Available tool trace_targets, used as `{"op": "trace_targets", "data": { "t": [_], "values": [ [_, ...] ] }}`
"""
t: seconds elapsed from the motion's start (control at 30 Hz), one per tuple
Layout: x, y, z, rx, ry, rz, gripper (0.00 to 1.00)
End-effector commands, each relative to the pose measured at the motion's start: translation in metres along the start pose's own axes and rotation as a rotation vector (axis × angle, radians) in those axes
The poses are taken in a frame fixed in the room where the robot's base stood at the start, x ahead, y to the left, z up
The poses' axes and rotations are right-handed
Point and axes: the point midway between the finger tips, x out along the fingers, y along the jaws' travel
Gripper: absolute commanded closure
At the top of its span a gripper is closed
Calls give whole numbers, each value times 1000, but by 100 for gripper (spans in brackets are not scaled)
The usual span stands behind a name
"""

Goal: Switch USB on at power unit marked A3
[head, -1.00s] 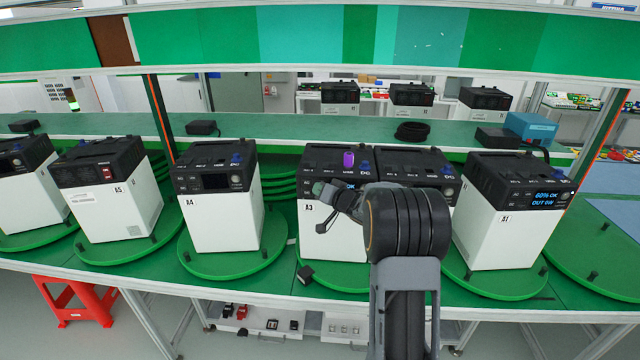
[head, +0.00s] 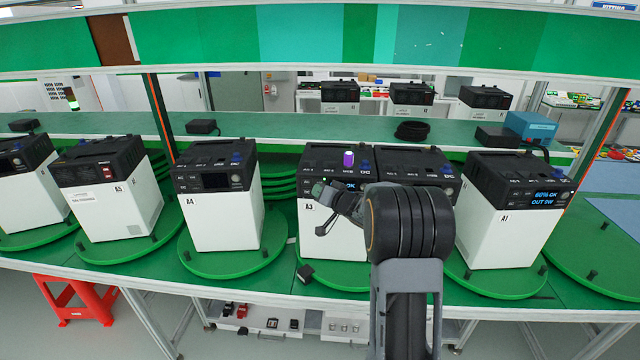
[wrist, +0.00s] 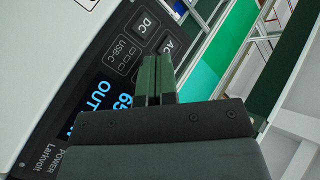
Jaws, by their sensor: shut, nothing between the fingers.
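The power unit marked A3 (head: 335,245) is a white box with a black top on a green turntable, partly hidden behind my arm. Its lit blue display (wrist: 98,97) shows in the wrist view. A USB-C port area (wrist: 124,55) and the DC (wrist: 145,25) and AC (wrist: 168,45) buttons are beside it. My gripper (head: 318,189) is shut and empty in front of A3's upper front. In the wrist view, its fingertips (wrist: 157,60) overlap the panel below the AC button. Contact cannot be told, and any USB button is hidden or unclear.
Units A4 (head: 215,215) and A1 (head: 500,225) stand on turntables to either side. Another unit (head: 415,165) stands just right of A3, partly behind my arm. A purple piece (head: 348,160) stands on A3's top. A small black block (head: 305,273) sits at A3's turntable edge.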

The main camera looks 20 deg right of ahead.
Motion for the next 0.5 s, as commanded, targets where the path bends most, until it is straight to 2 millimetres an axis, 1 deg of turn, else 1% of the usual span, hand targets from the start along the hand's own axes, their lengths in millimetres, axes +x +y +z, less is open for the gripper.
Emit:
{"op": "trace_targets", "data": {
  "t": [0.27, 0.5],
  "values": [
    [-2, -2, 1, 0, 0, 0, 100],
    [-17, -13, 13, -1, -1, 0, 100]
  ]
}}
